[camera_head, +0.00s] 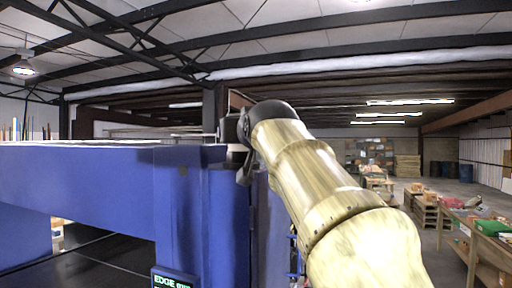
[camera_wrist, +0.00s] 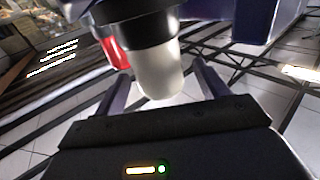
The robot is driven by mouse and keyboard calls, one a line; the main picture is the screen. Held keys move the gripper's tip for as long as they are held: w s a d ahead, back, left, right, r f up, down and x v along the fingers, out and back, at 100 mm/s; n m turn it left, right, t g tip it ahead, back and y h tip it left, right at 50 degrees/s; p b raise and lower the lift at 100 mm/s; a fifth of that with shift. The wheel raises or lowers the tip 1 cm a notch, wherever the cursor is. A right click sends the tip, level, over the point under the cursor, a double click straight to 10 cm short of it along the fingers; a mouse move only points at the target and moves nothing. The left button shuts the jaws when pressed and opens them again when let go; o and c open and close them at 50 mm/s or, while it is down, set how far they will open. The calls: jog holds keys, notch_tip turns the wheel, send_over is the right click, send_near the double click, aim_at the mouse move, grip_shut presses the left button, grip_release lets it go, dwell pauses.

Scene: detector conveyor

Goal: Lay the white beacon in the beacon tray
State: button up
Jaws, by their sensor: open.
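In the wrist view a white beacon (camera_wrist: 157,78) with a wide black base stands between the two fingers of my gripper (camera_wrist: 160,75). The fingers are apart, with a gap visible on each side of the white part. A red beacon (camera_wrist: 114,48) is just behind it to the left, partly hidden. In the head view my gripper (camera_head: 243,160) is at the end of my pale arm, against the right end of the blue conveyor housing. The beacons cannot be made out there. I see no beacon tray in either view.
The blue housing (camera_head: 95,180) fills the left of the head view, over a dark belt (camera_head: 85,270). A small display (camera_head: 172,279) reading "EDGE" is at its lower edge. A cluttered wooden table (camera_head: 468,232) is at the right. Open floor lies beyond my arm.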

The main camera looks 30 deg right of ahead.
jog(key=shift+s+a+f+b, duration=0.2)
jog(key=shift+s+f+b, duration=0.1)
jog(key=shift+s+b, duration=0.15)
jog(key=b+v, duration=0.5)
jog(key=v, duration=0.7)
jog(key=shift+r+b, duration=0.25)
jog(key=shift+b, duration=0.1)
